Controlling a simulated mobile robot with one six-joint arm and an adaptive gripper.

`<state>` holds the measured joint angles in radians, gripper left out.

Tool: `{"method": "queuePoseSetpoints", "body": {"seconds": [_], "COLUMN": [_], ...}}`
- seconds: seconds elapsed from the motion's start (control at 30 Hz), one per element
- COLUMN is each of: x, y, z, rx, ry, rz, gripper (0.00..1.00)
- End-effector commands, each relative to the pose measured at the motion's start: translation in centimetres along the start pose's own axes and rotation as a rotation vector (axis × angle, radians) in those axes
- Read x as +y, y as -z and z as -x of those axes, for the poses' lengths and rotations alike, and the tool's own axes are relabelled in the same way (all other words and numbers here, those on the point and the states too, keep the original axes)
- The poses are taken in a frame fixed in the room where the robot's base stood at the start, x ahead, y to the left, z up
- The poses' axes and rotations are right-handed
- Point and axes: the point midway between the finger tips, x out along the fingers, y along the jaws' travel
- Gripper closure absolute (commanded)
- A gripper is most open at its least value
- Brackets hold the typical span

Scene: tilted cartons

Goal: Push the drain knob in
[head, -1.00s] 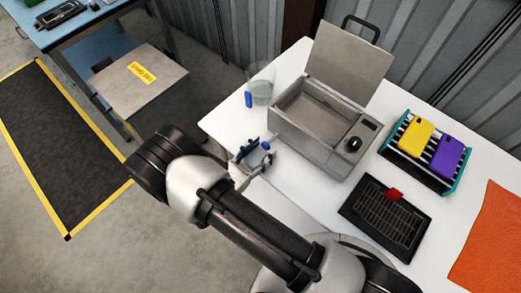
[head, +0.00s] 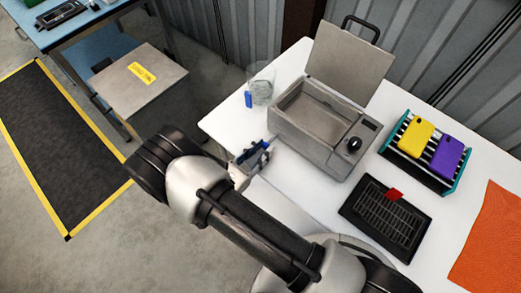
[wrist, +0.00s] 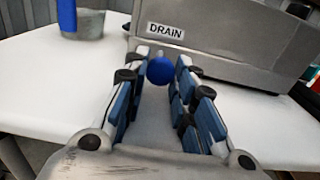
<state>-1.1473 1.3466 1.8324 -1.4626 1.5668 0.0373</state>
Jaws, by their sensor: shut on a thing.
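The drain knob (wrist: 160,71) is a blue ball just below the DRAIN label (wrist: 165,31) on the side wall of the grey wash tank (wrist: 225,55). In the wrist view it sits between the tips of my gripper (wrist: 161,76), which is shut on it. In the head view my gripper (head: 266,147) is at the left side of the tank (head: 308,150), and its fingers largely hide the knob. How far the knob stands out from the wall cannot be told.
The tank's lid (head: 348,62) stands open, and a black dial (head: 354,144) is on its top. A clear beaker (head: 262,90) and a blue item (head: 248,99) stand left of the tank. A rack (head: 456,178) with yellow and purple cases and a black tray (head: 365,222) are right.

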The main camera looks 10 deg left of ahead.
Motion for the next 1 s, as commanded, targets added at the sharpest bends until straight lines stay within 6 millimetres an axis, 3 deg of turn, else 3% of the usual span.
{"method": "queuePoseSetpoints", "body": {"seconds": [0.13,0.37,0.6,0.63,0.93,1.0], "x": [0.0,-0.1,0.0,0.0,0.0,0.0], "y": [0.0,0.0,0.0,0.0,0.0,0.0], "z": [-0.3,-3.2,-3.2,-3.2,-3.2,-3.2], "rx": [0.0,0.0,0.0,0.0,0.0,0.0], "ry": [0.001,0.002,0.001,0.001,0.0,0.0], "rz": [0.0,0.0,0.0,0.0,0.0,0.0], "gripper": [1.0,1.0,1.0,0.74,0.54,0.54]}}
